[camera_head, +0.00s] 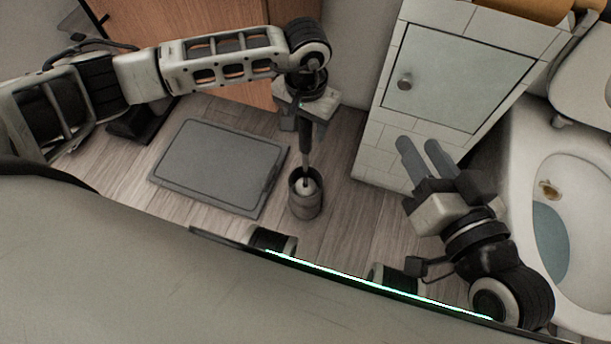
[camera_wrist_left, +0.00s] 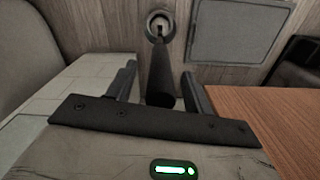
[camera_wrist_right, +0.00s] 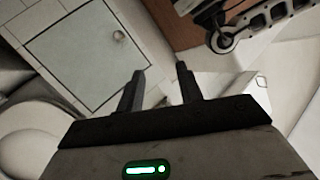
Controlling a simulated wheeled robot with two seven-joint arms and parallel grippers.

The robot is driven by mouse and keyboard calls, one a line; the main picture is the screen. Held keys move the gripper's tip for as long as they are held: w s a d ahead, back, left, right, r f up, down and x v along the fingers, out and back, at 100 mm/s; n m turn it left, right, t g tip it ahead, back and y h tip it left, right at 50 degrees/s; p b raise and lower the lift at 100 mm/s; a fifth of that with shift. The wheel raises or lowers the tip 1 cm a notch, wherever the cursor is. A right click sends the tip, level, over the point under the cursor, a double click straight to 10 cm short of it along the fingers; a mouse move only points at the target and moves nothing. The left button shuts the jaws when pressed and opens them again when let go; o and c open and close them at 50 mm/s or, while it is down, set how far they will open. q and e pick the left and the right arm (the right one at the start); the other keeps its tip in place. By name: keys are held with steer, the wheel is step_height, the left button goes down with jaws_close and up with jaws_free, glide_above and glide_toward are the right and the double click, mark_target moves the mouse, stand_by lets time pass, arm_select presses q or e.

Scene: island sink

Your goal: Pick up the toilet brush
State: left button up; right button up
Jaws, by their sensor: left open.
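The toilet brush has a dark upright handle (camera_head: 306,145) and stands in a dark round holder (camera_head: 306,200) on the floor. Its pale head shows inside the holder's mouth. My left gripper (camera_head: 303,112) is above the holder at the handle's upper end. In the left wrist view, the handle (camera_wrist_left: 160,75) lies between the two spread fingers of my left gripper (camera_wrist_left: 160,85), with a visible gap on each side. The holder (camera_wrist_left: 159,24) shows beyond it. My right gripper (camera_head: 426,158) is open and empty, right of the brush; its spread fingers (camera_wrist_right: 159,88) also show in the right wrist view.
A grey flat mat or scale (camera_head: 215,167) lies on the wood floor left of the holder. A white tiled block with a pale door (camera_head: 455,80) stands behind my right gripper. A toilet (camera_head: 575,200) is at the right. A wooden cabinet (camera_head: 180,25) stands at the back left.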

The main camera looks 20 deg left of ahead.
arm_select(q)
steer(key=shift+f, duration=1.1)
steer(key=shift+r, duration=0.1)
steer(key=c, duration=1.1)
steer(key=shift+o, duration=0.2)
arm_select(e)
steer(key=shift+w+a+r+t, duration=0.2)
steer(key=shift+r+t, duration=0.1)
steer(key=shift+r, duration=0.35)
